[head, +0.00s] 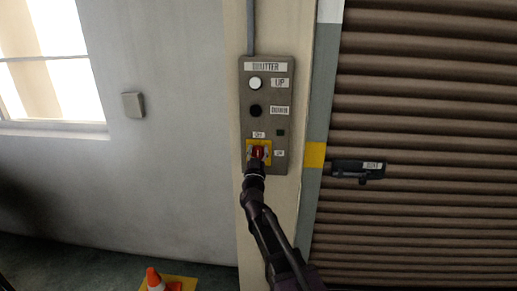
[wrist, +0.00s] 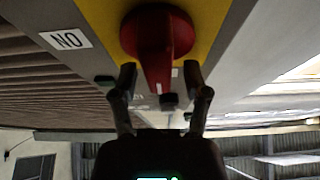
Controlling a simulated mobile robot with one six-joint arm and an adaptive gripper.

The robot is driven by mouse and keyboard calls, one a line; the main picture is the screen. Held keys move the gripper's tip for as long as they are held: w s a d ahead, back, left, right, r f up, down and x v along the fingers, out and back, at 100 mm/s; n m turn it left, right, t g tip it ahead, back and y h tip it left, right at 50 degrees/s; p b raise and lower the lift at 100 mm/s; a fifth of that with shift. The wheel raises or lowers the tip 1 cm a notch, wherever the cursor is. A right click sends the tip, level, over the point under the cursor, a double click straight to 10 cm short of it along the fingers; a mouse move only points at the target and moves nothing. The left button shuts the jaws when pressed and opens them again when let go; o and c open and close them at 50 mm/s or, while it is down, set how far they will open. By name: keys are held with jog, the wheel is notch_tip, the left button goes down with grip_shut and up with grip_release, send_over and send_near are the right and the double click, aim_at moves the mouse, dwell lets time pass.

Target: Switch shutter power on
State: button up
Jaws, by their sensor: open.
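The shutter control panel (head: 284,200) is a grey box on the pillar, with a red rotary switch (head: 258,152) on a yellow plate near its bottom. In the wrist view, which looks turned over, the red switch (wrist: 157,35) has a narrow grip pointing down the picture, away from the label (wrist: 66,40) beside it that reads as an upside-down "ON". My gripper (wrist: 160,76) is open, one finger on either side of that grip; I cannot tell if they touch it. In the head view my gripper (head: 256,168) covers the switch's lower part.
Above the switch are a white UP button (head: 255,83), a black button (head: 255,110) and a small dark green indicator (head: 280,132). A latch (head: 356,169) sits on the brown shutter (head: 430,120) at right.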

grip_shut()
